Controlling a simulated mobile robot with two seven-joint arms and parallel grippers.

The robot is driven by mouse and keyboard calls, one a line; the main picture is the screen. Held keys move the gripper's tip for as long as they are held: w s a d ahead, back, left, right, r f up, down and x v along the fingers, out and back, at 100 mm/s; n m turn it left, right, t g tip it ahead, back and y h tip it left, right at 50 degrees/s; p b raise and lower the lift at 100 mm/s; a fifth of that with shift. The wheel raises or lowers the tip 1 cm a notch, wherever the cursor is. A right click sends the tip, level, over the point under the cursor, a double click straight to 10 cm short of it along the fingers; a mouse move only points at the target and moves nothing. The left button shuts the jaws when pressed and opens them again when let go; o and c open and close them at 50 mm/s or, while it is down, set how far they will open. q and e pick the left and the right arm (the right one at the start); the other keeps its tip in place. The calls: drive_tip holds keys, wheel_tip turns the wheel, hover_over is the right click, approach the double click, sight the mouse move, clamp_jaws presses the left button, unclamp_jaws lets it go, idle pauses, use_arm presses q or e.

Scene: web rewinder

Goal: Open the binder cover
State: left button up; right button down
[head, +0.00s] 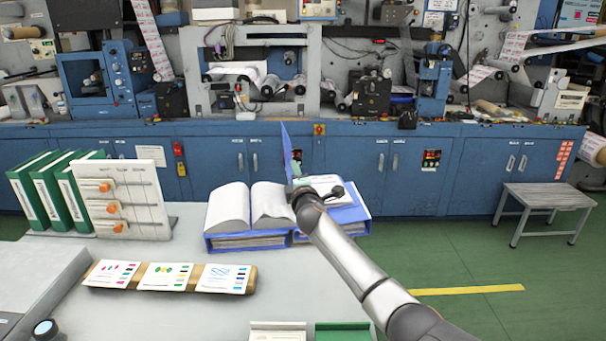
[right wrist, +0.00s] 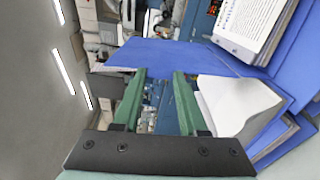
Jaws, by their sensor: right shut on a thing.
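Blue binders (head: 250,243) lie on the grey table in the head view, with white curved pages (head: 232,207) on the left part and a flatter page at the right behind my arm. A blue cover (head: 286,151) stands nearly upright above them; it also shows in the right wrist view (right wrist: 180,57). My right gripper (head: 296,172) is shut on this cover near its edge, its green fingers (right wrist: 158,76) apart by the cover's grip. The wrist view also shows curved pages (right wrist: 235,105) and a printed page (right wrist: 250,22). My left gripper is out of view.
Green binders (head: 45,192) and a white board with orange knobs (head: 125,199) stand left. A wooden strip with printed cards (head: 168,277) lies in front. A blue machine (head: 210,160) stands behind, and a grey step stool (head: 548,197) at right.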

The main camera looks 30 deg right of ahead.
drive_tip(key=shift+w+a+n, duration=0.15)
drive_tip(key=shift+a+n, duration=0.25)
drive_tip(key=shift+a, duration=0.05)
drive_tip(key=shift+c, duration=2.2)
unclamp_jaws()
drive_tip(key=p+v, duration=0.1)
drive_tip(key=v, duration=1.1)
drive_tip(key=shift+s, duration=0.3)
